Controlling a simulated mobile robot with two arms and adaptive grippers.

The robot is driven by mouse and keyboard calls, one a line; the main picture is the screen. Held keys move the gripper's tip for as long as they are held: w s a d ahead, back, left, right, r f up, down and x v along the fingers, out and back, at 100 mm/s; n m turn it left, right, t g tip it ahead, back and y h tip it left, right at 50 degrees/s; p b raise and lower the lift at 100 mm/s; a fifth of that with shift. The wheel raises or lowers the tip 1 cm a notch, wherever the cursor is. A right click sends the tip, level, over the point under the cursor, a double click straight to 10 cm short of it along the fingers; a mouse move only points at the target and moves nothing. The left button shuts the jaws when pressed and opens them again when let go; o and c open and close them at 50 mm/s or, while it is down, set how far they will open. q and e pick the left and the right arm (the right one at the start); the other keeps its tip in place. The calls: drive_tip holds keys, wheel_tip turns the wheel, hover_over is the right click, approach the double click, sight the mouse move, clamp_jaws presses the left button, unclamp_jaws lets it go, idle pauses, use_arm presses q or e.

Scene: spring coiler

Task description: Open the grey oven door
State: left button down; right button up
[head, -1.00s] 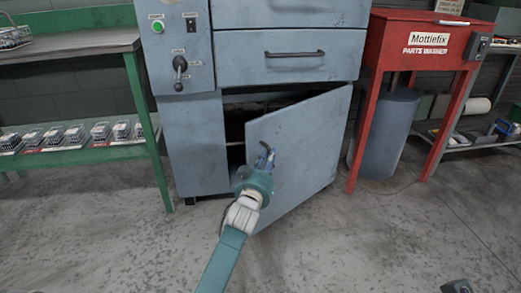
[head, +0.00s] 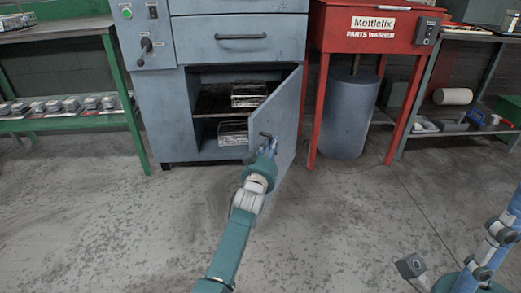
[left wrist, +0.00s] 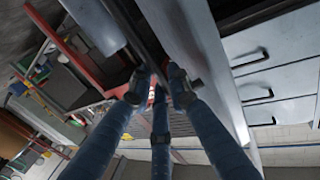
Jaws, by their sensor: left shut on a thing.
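The grey oven door (head: 286,122) stands wide open on the lower part of the grey cabinet (head: 180,115), swung out to the right. Its dark handle (head: 265,135) is at the door's free edge. My left gripper (head: 266,148) is at that edge, shut on the handle. In the left wrist view the fingers (left wrist: 158,85) close around the dark handle bar beside the door edge (left wrist: 200,60). The exact finger contact is partly hidden. Inside the opening, metal trays (head: 248,95) sit on a shelf and below it. My right arm shows at the lower right; its fingertips cannot be made out.
A red parts washer (head: 372,35) with a grey drum (head: 346,115) under it stands right of the door. A green bench (head: 55,28) stands left of the cabinet. A shelf unit (head: 450,130) is at the far right. The floor in front is clear.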

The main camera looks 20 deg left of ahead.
use_arm(q)
drive_tip(key=shift+w+d+r, duration=0.2)
drive_tip(key=shift+d+r, duration=0.05)
drive_tip(key=shift+r, duration=0.15)
drive_tip(key=c, duration=2.1)
unclamp_jaws()
drive_tip(key=o, duration=0.4)
drive_tip(key=shift+w+f, duration=0.15)
drive_tip(key=shift+o, duration=0.4)
drive_tip(key=shift+w+d+f, duration=0.1)
drive_tip(key=shift+f, duration=0.05)
drive_tip(key=shift+s, duration=0.2)
